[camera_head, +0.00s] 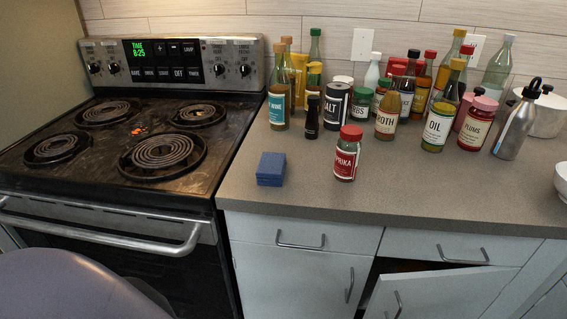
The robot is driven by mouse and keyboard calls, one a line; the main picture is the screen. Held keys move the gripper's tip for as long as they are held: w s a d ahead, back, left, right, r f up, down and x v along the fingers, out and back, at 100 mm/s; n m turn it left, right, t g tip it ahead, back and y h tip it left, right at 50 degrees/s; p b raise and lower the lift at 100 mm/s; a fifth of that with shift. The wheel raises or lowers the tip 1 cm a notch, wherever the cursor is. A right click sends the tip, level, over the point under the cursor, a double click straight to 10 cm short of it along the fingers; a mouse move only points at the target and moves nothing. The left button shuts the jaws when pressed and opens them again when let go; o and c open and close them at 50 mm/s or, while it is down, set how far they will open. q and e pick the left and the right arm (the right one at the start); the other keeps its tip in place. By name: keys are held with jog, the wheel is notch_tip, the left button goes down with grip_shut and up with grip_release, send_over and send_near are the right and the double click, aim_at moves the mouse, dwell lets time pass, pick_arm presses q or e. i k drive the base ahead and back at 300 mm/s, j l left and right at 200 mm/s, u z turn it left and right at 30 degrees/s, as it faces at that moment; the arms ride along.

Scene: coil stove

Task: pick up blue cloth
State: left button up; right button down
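The blue cloth (271,169) is a small folded, block-shaped stack. It lies on the grey countertop (405,195) near the front left edge, just right of the stove. Nothing touches it. Neither of my grippers shows in the head view.
A paprika jar (346,160) stands to the right of the cloth. Several bottles and jars crowd the counter behind it. The coil stove (110,150) has a dirty top and a front handle (105,228). A cabinet door (440,293) below the counter stands ajar. The counter's front strip is mostly clear.

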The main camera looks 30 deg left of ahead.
aim_at(271, 168)
jog(key=u, duration=1.55)
jog(key=i+j+z, duration=0.1)
jog(key=j, duration=0.25)
